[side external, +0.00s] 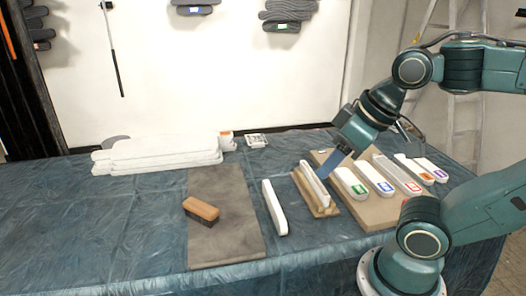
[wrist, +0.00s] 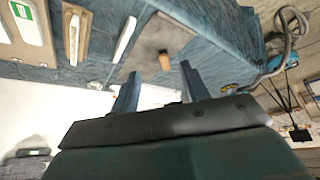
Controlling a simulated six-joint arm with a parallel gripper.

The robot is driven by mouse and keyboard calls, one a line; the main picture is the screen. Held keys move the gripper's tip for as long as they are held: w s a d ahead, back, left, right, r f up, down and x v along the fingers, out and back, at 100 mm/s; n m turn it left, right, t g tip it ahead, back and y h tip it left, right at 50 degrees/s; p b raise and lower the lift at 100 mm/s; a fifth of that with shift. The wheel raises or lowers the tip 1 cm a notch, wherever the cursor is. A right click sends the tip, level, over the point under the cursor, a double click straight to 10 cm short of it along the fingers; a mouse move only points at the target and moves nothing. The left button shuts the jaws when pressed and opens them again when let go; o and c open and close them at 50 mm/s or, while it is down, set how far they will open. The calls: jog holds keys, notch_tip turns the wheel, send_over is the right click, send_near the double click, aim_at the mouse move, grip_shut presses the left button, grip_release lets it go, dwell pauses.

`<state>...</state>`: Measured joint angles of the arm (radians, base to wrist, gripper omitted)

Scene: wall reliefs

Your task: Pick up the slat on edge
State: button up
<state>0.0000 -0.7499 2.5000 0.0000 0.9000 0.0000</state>
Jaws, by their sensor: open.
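A narrow white slat (side external: 314,184) stands on edge in a shallow wooden holder (side external: 330,211). The holder and slat also show at the upper left of the wrist view (wrist: 74,36). A second white slat (side external: 274,208) rests on the blue cloth left of the holder and appears in the wrist view (wrist: 125,39); whether it lies flat or on edge is hard to tell. My gripper (side external: 331,167) is above the table by the holder's far end, tilted down. In the wrist view its two blue fingers (wrist: 160,86) are apart with nothing held between them.
A wooden board (side external: 372,215) at right carries several labelled white pieces (side external: 351,186). A grey mat (side external: 228,240) with a wooden brush (side external: 201,209) lies to the left. Stacked white slats (side external: 157,155) lie at the back. The left cloth is clear.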

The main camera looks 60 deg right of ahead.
jog(key=shift+w+d, duration=0.1)
jog(key=w+d+f+m+g+h, duration=0.1)
jog(key=w+d+m, duration=0.1)
jog(key=w+d, duration=0.45)
jog(key=w+d+f+m+g, duration=0.1)
jog(key=w+d+f+m, duration=0.15)
jog(key=w+d, duration=0.4)
jog(key=d+f+m+g, duration=0.1)
jog(key=d+f+m, duration=0.1)
jog(key=d+f, duration=0.3)
jog(key=d+f+m+g, duration=0.1)
jog(key=d+f, duration=0.5)
jog(key=d, duration=0.8)
jog(key=shift+w+f+m+g, duration=0.2)
jog(key=shift+w+m+g, duration=0.1)
jog(key=shift+m, duration=0.45)
jog(key=shift+f, duration=0.1)
send_over(314, 177)
jog(key=shift+s+a+f, duration=0.15)
jog(key=shift+f, duration=1.95)
jog(key=shift+s+a+f, duration=0.1)
jog(key=shift+a+f, duration=0.05)
jog(key=shift+f, duration=1.9)
jog(key=shift+f, duration=0.15)
